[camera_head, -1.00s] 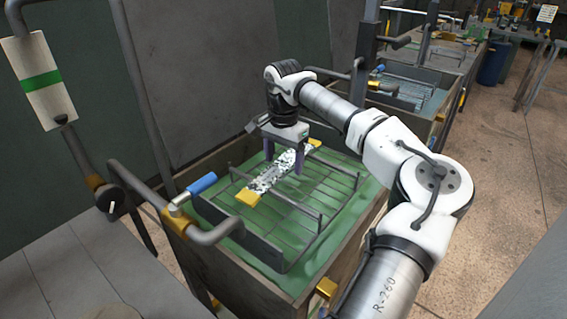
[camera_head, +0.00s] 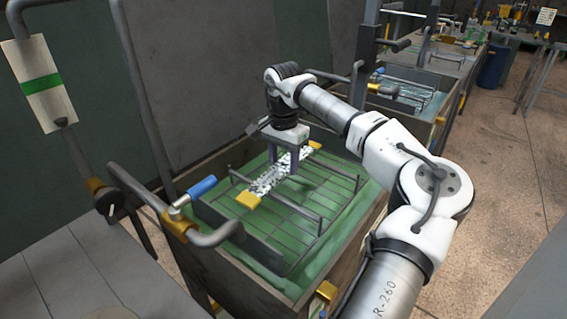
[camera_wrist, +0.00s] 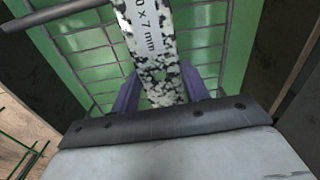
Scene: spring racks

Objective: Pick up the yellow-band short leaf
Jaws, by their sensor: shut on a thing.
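The yellow-band short leaf (camera_head: 266,181) is a speckled black-and-white flat bar with yellow ends. In the head view it lies slantwise over the wire rack (camera_head: 320,205), which sits in a green-lined tank. My gripper (camera_head: 283,172) points down with its fingers on either side of the leaf, near its middle. In the wrist view the leaf (camera_wrist: 154,68) runs up between the two purple fingers of my gripper (camera_wrist: 168,92), and part of a printed label ending "7 mm" shows. My gripper is shut on the leaf. Its yellow ends are out of the wrist view.
The tank's wooden wall (camera_head: 345,240) borders the rack at the right. A green-striped white card (camera_head: 39,83) hangs at the upper left. Another tank (camera_head: 410,90) stands behind.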

